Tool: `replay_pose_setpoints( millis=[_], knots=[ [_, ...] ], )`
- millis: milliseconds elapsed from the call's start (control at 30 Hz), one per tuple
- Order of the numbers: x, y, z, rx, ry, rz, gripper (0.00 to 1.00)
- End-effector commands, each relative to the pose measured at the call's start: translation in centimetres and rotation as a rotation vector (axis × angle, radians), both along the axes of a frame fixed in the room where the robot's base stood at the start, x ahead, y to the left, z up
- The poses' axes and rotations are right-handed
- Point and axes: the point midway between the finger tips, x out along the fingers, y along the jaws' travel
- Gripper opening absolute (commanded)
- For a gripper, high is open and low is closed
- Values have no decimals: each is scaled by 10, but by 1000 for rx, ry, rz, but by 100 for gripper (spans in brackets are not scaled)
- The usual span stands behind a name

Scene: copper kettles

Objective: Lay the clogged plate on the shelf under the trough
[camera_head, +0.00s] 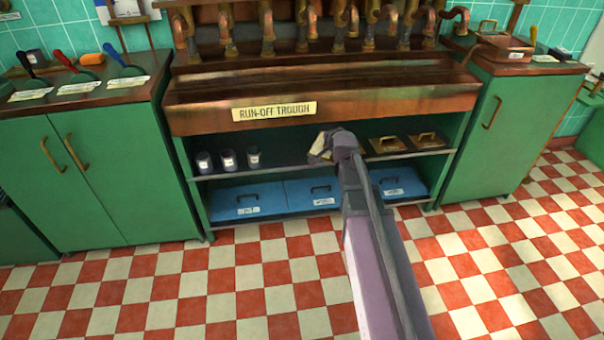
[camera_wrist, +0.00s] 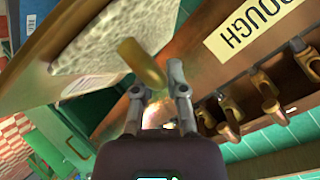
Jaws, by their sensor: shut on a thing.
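My gripper (camera_head: 333,147) is shut on the clogged plate (camera_head: 319,149), in front of the shelf under the trough. In the wrist view the fingers (camera_wrist: 156,82) close at the brass handle (camera_wrist: 141,63) of the plate, whose face carries a pale, rough crust (camera_wrist: 118,35). The plate looks tilted there. The run-off trough (camera_head: 380,101) is a long copper basin with a name label. The shelf (camera_head: 290,166) runs below it. My arm hides part of the shelf, and I cannot tell whether the plate touches it.
Several dark cups (camera_head: 228,159) stand at the shelf's left. Two brown handled plates (camera_head: 388,145) (camera_head: 427,140) lie at its right. Blue lidded boxes (camera_head: 248,200) fill the level below. Green cabinets (camera_head: 125,180) flank the trough. Bare shelf shows between cups and gripper.

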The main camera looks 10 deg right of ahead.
Motion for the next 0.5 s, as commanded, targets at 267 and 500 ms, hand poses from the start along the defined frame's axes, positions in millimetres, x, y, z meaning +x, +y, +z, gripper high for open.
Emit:
replay_pose_setpoints(
  millis=[267,500],
  knots=[
    [18,-11,-49,-3,-7,-1,0],
    [31,-22,-84,-7,-12,-2,0]
  ],
)
